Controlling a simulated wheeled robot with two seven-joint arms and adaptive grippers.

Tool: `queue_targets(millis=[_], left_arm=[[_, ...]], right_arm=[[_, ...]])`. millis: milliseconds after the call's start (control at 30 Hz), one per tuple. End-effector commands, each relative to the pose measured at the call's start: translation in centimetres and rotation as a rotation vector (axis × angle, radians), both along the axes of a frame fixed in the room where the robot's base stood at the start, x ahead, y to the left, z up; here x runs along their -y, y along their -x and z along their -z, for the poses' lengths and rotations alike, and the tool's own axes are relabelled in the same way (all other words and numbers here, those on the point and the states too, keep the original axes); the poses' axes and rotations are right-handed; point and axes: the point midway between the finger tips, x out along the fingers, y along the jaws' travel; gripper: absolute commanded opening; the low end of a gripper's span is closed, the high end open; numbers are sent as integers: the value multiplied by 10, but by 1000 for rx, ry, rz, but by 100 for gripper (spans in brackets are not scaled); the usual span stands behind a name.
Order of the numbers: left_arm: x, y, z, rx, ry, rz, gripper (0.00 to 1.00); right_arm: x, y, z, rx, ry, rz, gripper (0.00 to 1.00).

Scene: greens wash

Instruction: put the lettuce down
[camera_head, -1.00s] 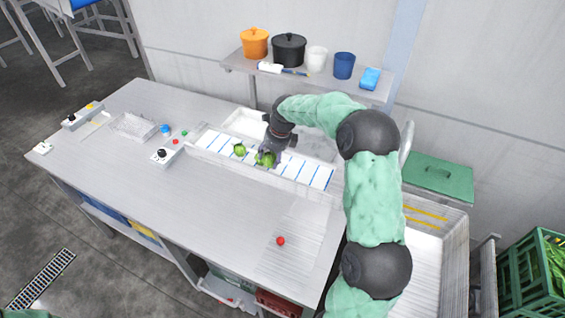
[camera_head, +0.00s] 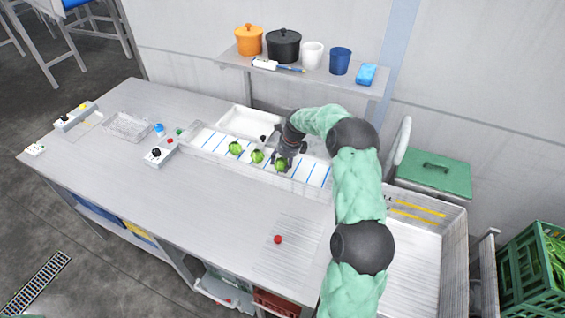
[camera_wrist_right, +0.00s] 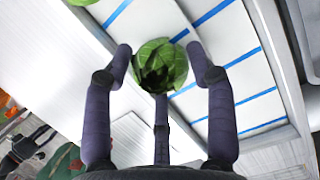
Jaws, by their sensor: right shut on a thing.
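My right gripper (camera_head: 284,160) is over the white strip with blue lines (camera_head: 312,172) at the back of the counter. It is shut on a round green lettuce (camera_head: 281,166). The right wrist view shows this lettuce (camera_wrist_right: 160,66) between the dark fingers (camera_wrist_right: 162,80), low over the strip; I cannot tell whether it touches it. Two more lettuces, one in the middle (camera_head: 257,156) and one at the left (camera_head: 235,148), sit on the strip in a row to its left. My left gripper is not in view.
A white tray (camera_head: 250,121) lies behind the strip. A control box with a black knob (camera_head: 158,153) stands left of it. A red ball-like item (camera_head: 278,239) lies on the front counter, otherwise mostly clear. A shelf (camera_head: 300,76) with pots is above.

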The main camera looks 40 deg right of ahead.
Motion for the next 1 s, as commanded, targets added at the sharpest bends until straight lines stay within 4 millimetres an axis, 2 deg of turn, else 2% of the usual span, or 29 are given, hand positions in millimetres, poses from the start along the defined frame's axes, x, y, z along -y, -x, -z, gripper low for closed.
queue_targets(millis=[333, 367, 400, 433, 800, 1000], left_arm=[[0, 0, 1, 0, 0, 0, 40], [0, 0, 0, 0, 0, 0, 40], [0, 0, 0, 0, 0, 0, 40], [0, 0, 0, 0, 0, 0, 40], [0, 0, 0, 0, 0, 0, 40], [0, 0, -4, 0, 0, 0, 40]], right_arm=[[0, 0, 2, 2, 1, 1, 17], [0, 0, 2, 2, 1, 1, 62], [0, 0, 2, 2, 1, 1, 73], [0, 0, 2, 2, 1, 1, 80], [0, 0, 0, 2, 1, 1, 80], [3, 4, -20, 4, 3, 1, 80]])
